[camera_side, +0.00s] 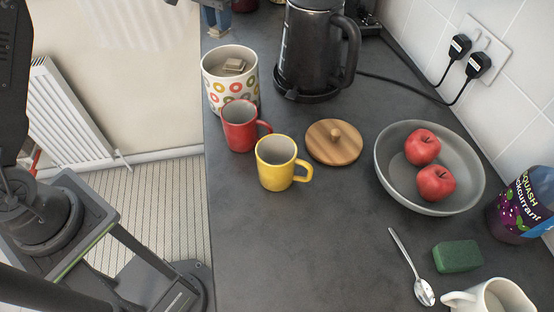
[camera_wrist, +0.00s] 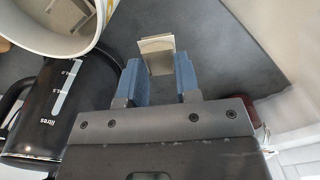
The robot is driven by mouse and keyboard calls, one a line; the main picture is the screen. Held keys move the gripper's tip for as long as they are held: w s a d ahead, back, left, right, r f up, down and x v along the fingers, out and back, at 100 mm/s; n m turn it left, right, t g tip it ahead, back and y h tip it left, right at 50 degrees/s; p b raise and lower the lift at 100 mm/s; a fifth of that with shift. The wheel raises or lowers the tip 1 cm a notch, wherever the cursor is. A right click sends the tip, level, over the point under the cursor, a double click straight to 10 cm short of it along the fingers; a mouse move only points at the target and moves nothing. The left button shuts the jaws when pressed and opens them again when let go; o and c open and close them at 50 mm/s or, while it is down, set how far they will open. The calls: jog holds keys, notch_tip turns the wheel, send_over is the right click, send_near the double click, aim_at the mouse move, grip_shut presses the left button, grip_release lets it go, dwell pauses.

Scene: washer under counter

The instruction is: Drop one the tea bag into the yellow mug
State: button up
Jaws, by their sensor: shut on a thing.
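My gripper (camera_wrist: 160,75) is shut on a pale, flat tea bag (camera_wrist: 157,50), held between its blue fingers in the wrist view. The yellow mug (camera_side: 275,165) stands upright on the counter, handle to the right. Its visible inside looks empty. The white canister with coloured rings (camera_side: 222,97) holds more tea bags (camera_side: 234,66). The canister's rim also shows in the wrist view (camera_wrist: 101,18).
A red mug (camera_side: 239,130) stands between canister and yellow mug. A black kettle (camera_side: 305,50) is right of the canister. A wooden lid (camera_side: 345,150) lies beside the yellow mug. A grey bowl (camera_side: 463,185) holds apples. The counter (camera_side: 300,250) in front is clear.

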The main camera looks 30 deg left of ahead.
notch_tip(320, 180, up, 14)
jog(key=f, duration=0.1)
jog(key=s+d, duration=0.7)
jog(key=d, duration=0.3)
jog(key=s+d, duration=0.6)
jog(key=d, duration=0.5)
jog(key=s+d, duration=0.7)
jog(key=d, duration=0.3)
notch_tip(320, 180, down, 11)
jog(key=shift+w+r, duration=0.15)
jog(key=shift+w, duration=0.15)
jog(key=o, duration=1)
jog(key=shift+c, duration=0.2)
